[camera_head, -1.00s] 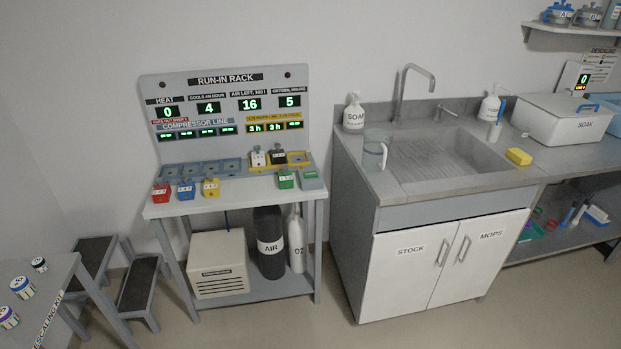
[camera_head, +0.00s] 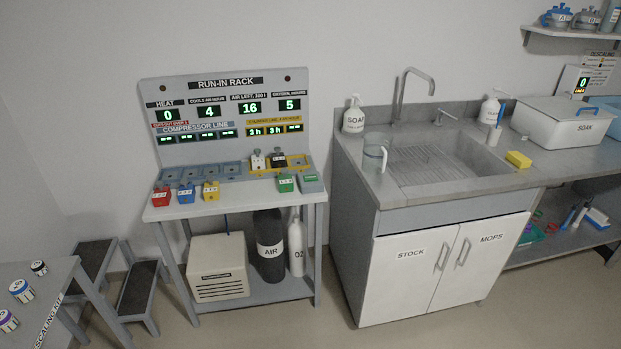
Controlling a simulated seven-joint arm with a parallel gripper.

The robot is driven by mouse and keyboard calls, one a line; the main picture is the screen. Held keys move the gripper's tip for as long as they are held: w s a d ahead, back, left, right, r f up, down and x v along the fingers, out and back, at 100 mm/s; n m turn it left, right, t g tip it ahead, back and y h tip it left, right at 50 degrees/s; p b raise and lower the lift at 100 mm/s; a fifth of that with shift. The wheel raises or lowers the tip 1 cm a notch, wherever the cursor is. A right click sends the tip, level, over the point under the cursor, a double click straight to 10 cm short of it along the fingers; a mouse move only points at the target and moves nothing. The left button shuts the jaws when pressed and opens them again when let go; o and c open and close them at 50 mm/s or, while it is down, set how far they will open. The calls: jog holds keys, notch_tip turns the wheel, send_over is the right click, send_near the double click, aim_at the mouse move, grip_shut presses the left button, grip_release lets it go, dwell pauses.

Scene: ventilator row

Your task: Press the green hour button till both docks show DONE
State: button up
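The run-in rack panel (camera_head: 225,85) stands at the back of a small grey table. Its displays read HEAT 0, COOLS AN HOUR 4, AIR LEFT 16 and OXYGEN 5. In the yellow cylinder line, a white unit (camera_head: 257,161) and a black unit (camera_head: 277,160) sit in docks. Two small screens (camera_head: 265,131) above that line read 3 h; a third there is too small to read. A grey block with a green top (camera_head: 311,178), perhaps the hour button, sits at the table's right end. My gripper is not in view.
A sink counter (camera_head: 375,185) is to the right, with a clear jug (camera_head: 374,155). Step stools (camera_head: 140,290) stand at left. The floor in front is clear.

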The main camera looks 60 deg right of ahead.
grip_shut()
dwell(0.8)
